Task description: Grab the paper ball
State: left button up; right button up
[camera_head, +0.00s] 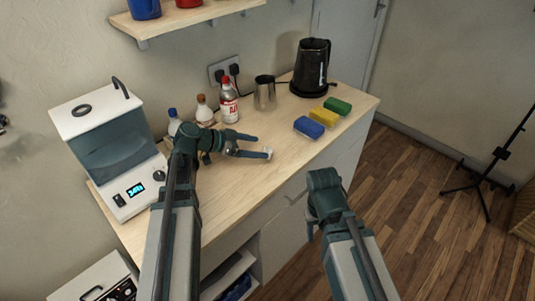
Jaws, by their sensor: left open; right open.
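I cannot clearly make out a paper ball. A small pale spot (267,152) shows at the lower fingertip of my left gripper (261,147); I cannot tell whether it is paper or part of the finger. The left gripper is open over the wooden counter (238,188), its fingers spread and pointing right. My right gripper (311,230) is off the counter's front edge, before the white cabinet. Its fingers are mostly hidden by my own arm.
Blue (309,127), yellow (324,117) and green (338,106) sponges lie right of the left gripper. Bottles (228,104), a metal pitcher (265,94) and a black kettle (311,70) stand behind. A white machine (112,145) stands left. The counter around the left fingers is clear.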

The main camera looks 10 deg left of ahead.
aim_at(266, 148)
pick_arm(q)
jog(key=b+x, duration=0.1)
jog(key=x, duration=0.1)
jog(key=b+x, duration=0.1)
jog(key=x, duration=0.1)
jog(key=shift+w+d+f+b, duration=0.1)
jog(key=shift+w+f+b, duration=0.1)
jog(key=shift+f+b, duration=0.15)
jog(key=shift+w+d+f, duration=0.1)
jog(key=shift+w+d, duration=0.1)
jog(key=shift+d, duration=0.05)
jog(key=c, duration=1.4)
jog(key=shift+r, duration=0.2)
notch_tip(266, 148, up, 10)
jog(key=p, duration=1)
